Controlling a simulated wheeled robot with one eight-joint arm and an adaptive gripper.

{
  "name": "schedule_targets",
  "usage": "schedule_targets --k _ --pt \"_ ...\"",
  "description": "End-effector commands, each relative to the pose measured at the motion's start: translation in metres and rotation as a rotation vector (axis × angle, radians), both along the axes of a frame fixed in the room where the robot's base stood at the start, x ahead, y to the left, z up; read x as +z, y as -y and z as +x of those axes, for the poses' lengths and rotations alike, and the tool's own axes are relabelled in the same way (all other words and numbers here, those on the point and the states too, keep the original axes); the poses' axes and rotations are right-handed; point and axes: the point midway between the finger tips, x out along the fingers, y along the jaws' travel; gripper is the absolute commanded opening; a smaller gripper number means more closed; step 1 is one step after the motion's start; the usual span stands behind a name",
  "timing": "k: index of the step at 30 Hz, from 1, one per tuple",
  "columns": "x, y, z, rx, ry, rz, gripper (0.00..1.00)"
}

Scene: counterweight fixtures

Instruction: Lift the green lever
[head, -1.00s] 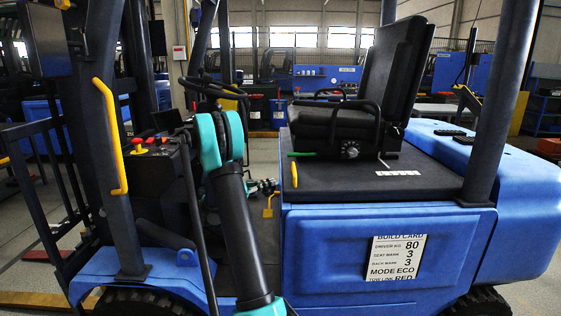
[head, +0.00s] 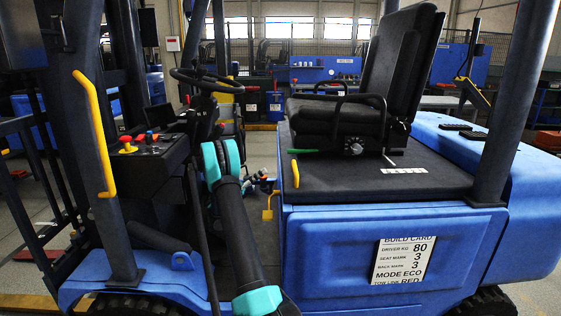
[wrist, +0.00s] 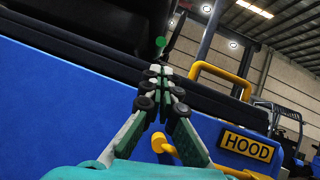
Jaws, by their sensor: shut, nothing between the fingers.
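The green lever (head: 303,151) is a short, thin bar at the left foot of the black seat in the head view. In the wrist view its rounded green end (wrist: 160,42) shows just past my fingertips, against the dark seat underside. My gripper (wrist: 159,72) is shut with its fingertips together and nothing between them. It points toward the lever and appears apart from it, though depth is hard to judge. In the head view my gripper (head: 262,181) is small and partly hidden behind my arm, left of the blue seat base.
A yellow handle (head: 295,173) sits on the base's front-left corner, below the lever. The black seat (head: 345,122) and its armrest stand above. A HOOD label (wrist: 246,145) and a yellow grab bar (wrist: 222,78) are right of my gripper in the wrist view.

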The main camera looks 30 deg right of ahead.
Motion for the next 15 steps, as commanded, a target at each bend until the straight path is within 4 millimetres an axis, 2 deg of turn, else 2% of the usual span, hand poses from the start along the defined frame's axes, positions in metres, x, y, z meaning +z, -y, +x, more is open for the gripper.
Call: schedule_targets --k 7,15 --pt "0.007 0.01 -0.004 0.0 0.0 0.001 0.0" --pt "0.032 0.046 -0.02 -0.002 0.001 0.0 0.0"
